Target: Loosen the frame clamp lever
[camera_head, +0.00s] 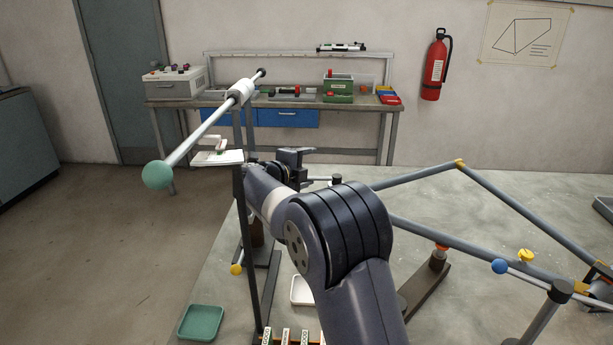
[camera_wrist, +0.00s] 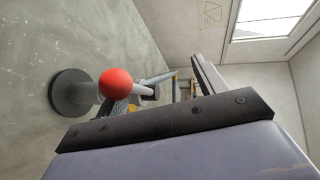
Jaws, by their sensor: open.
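My gripper (camera_head: 293,160) is open, partly behind my own arm in the head view. Its dark jaw parts fill the lower middle of the wrist view (camera_wrist: 190,100), with nothing seen between them. A red ball knob (camera_wrist: 115,83) shows in the wrist view, left of and apart from the jaws. It appears to be a lever's end; its stem is mostly hidden. The grey tube frame (camera_head: 500,200) stands at the right of the head view. A rod with a blue ball (camera_head: 499,266) is beside its lower tube. I cannot tell which knob is the frame clamp lever's.
A post carries a slanted rod with a green ball (camera_head: 158,174), left of my arm. A yellow knob (camera_head: 526,256) is on the right. A green tray (camera_head: 201,322) lies low left. A workbench (camera_head: 360,108) stands along the back wall. A round dark base (camera_wrist: 70,92) is behind the red ball.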

